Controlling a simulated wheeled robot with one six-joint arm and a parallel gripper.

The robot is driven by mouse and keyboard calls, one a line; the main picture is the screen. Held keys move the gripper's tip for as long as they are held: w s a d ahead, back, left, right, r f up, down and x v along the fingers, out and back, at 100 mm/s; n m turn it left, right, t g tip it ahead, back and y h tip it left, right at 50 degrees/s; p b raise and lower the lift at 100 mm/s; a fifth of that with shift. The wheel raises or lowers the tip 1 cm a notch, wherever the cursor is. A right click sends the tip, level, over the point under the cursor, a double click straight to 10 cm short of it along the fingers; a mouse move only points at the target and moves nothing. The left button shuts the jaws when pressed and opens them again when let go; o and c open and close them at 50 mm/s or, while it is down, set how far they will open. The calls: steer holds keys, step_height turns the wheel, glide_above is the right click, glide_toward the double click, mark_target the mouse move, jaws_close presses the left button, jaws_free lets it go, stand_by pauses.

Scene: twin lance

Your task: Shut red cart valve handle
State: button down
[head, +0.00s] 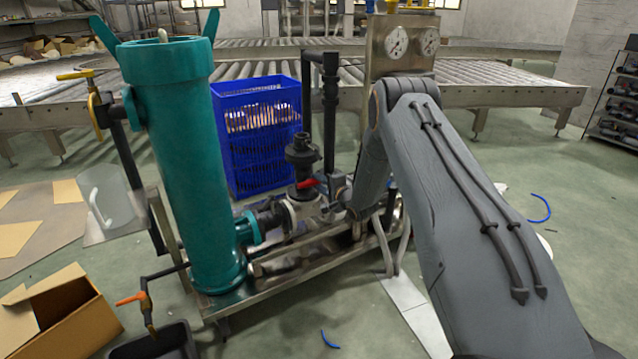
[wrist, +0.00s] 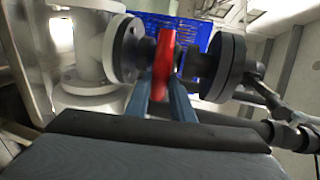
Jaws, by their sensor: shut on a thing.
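The cart is a low metal frame (head: 290,279) carrying a tall teal cylinder (head: 182,180), with grey pipes and a valve beside it. The red valve handle (head: 306,183) shows as a small red piece just below the dark upright fitting. In the wrist view the red handle (wrist: 163,62) stands up in the picture between two dark flanges. My gripper (wrist: 163,92) has a finger on each side of the handle's near part and is shut on it. In the head view my gripper (head: 335,188) is small and partly hidden by my arm.
A blue crate (head: 258,135) stands behind the cart, with roller conveyors (head: 240,65) beyond. A black upright pipe (head: 330,110) and a gauge panel (head: 398,45) rise close to my arm. A cardboard box (head: 60,315) and a dark bin (head: 155,345) lie front left. Floor at right is mostly clear.

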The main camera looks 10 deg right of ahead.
stand_by(0.4)
steer(key=c, duration=1.5)
jaws_free()
steer(key=shift+c, duration=0.2)
steer(key=p+v, duration=0.2)
steer(key=v, duration=0.6)
steer(key=shift+w+f, duration=0.1)
